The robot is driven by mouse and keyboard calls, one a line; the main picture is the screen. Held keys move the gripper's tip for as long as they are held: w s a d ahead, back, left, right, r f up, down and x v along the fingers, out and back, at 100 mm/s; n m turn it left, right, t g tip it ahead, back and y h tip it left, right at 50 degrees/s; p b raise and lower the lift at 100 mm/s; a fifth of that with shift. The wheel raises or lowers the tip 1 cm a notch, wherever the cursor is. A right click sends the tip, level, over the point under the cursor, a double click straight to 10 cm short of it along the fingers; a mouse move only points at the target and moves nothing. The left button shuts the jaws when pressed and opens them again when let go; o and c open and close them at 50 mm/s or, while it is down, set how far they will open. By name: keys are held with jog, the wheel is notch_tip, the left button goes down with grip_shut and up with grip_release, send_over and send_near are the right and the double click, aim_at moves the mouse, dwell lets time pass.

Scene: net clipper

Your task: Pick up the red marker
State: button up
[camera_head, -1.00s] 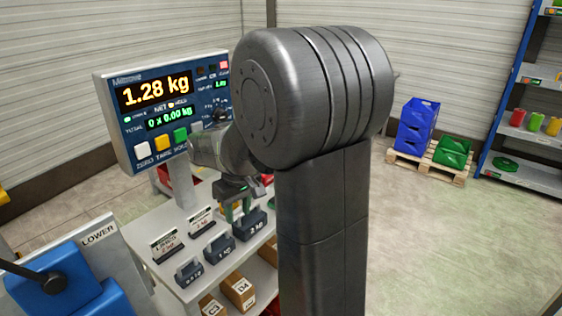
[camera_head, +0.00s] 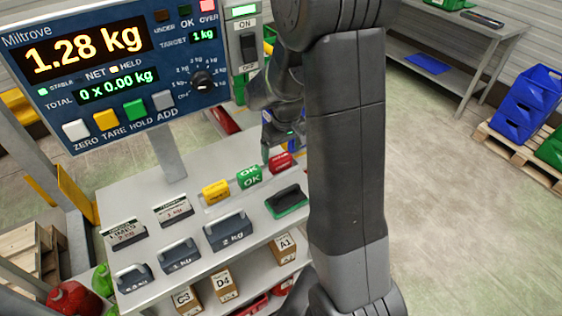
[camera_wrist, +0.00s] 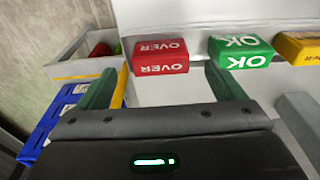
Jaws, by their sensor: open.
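The red marker is a small red block lettered OVER (camera_head: 280,161), at the back right of the white bench top in the head view. It also shows in the wrist view (camera_wrist: 160,56), upside down, ahead of my fingertips and roughly centred between them. My gripper (camera_wrist: 161,72) is open, with one green-padded finger to each side of the block's near edge. Nothing is held between the fingers. In the head view my gripper (camera_head: 277,147) is just above and behind the red marker, partly hidden by my arm.
A green OK block (camera_head: 249,177) and a yellow block (camera_head: 216,189) stand in a row with the red marker. A black-and-green pad (camera_head: 287,201) lies in front. Weights (camera_head: 228,231) line the front edge. The display panel (camera_head: 120,75) rises at the left.

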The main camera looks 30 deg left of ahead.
aim_at(280, 157)
jog(key=shift+w+a+f+p, duration=0.1)
jog(key=shift+a+f+p, duration=0.1)
jog(key=shift+f, duration=0.75)
jog(key=shift+w+a+f+p, duration=0.1)
jog(key=shift+f+p, duration=0.05)
jog(key=shift+f, duration=0.8)
jog(key=c, duration=1.1)
jog(key=shift+o, duration=0.2)
jog(key=shift+r, duration=0.2)
